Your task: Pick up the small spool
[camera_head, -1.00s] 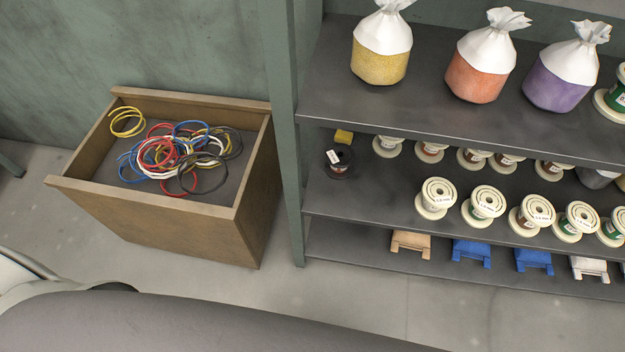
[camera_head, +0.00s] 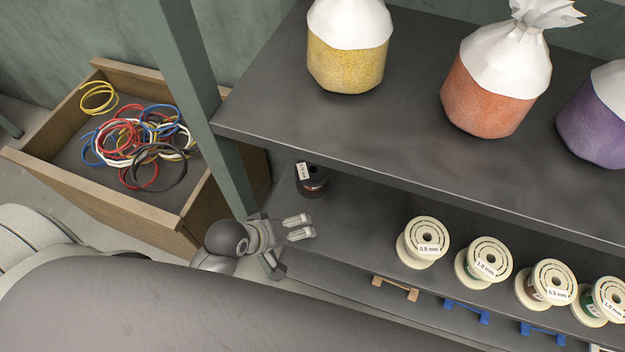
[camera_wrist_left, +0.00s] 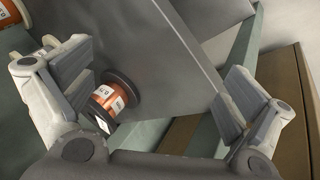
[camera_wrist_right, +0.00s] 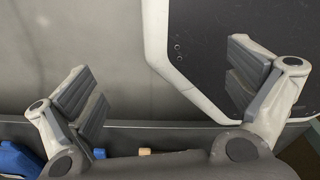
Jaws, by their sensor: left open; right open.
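A small black spool (camera_head: 311,181) with copper-orange winding and a white label stands at the left end of the middle shelf, near the post. My left gripper (camera_head: 302,228) is at that shelf's left front, a little in front of and apart from the spool. In the left wrist view the spool (camera_wrist_left: 117,96) appears between the fingers, close to the left finger. The left gripper (camera_wrist_left: 160,90) is open and empty. My right gripper (camera_wrist_right: 170,85) is open and empty in the right wrist view; it is not visible in the head view.
Cream spools (camera_head: 423,241) stand in a row to the right on the middle shelf (camera_head: 350,215). The upper shelf (camera_head: 270,100) overhangs it and holds wrapped bags (camera_head: 349,60). A green post (camera_head: 205,90) and a wooden box (camera_head: 120,195) of wire coils are at left.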

